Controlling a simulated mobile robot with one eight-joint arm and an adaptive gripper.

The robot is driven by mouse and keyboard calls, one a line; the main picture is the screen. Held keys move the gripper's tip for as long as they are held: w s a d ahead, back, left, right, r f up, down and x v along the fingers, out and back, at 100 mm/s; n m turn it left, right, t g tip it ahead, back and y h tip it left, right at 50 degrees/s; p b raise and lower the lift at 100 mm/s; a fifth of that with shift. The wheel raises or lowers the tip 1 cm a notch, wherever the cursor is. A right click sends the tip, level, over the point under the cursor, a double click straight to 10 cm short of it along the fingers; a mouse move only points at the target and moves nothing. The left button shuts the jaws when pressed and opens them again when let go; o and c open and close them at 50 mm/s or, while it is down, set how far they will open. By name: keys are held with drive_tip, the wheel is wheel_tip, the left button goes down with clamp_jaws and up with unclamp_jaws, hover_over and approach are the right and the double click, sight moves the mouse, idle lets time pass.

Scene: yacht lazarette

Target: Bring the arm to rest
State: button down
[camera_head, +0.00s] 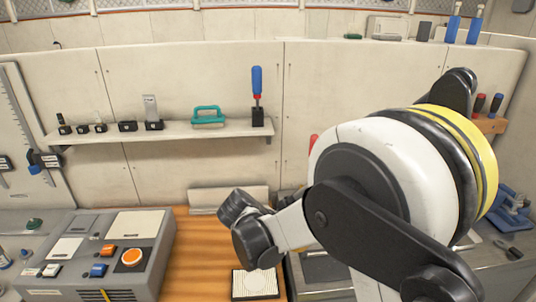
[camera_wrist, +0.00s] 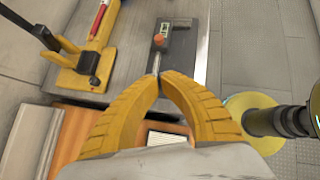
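My gripper (camera_wrist: 158,76) shows in the wrist view as two curved yellow fingers with their tips together. A small grey tool with an orange button (camera_wrist: 158,39) and a thin metal shaft appears just beyond the tips, over a grey surface (camera_wrist: 125,75). The shaft's end overlaps the fingertips in the picture; whether they touch is hard to tell, and I see no clear grip. In the head view my arm (camera_head: 385,165) is bent across the right side, and my gripper cannot be made out there.
A shelf (camera_head: 175,133) on the back wall holds a blue-handled tool (camera_head: 257,90), a teal-handled brush (camera_head: 208,115) and small black holders. A grey console with an orange knob (camera_head: 131,258) stands front left. A yellow fixture (camera_wrist: 88,65) is left of my fingers.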

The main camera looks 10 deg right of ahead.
drive_tip(key=s+d+r+m+t+y+b, duration=0.2)
drive_tip(key=s+r+m+y, duration=0.1)
drive_tip(key=s+m, duration=0.6)
drive_tip(key=s+d+r+m+t+y+b, duration=0.1)
drive_tip(key=s+r+m+y, duration=0.3)
drive_tip(key=s+m, duration=0.5)
drive_tip(key=shift+s+d+m+t+y+b, duration=0.2)
drive_tip(key=shift+d+m+t+y+b, duration=0.3)
drive_tip(key=shift+m, duration=1.2)
drive_tip(key=shift+r, duration=0.1)
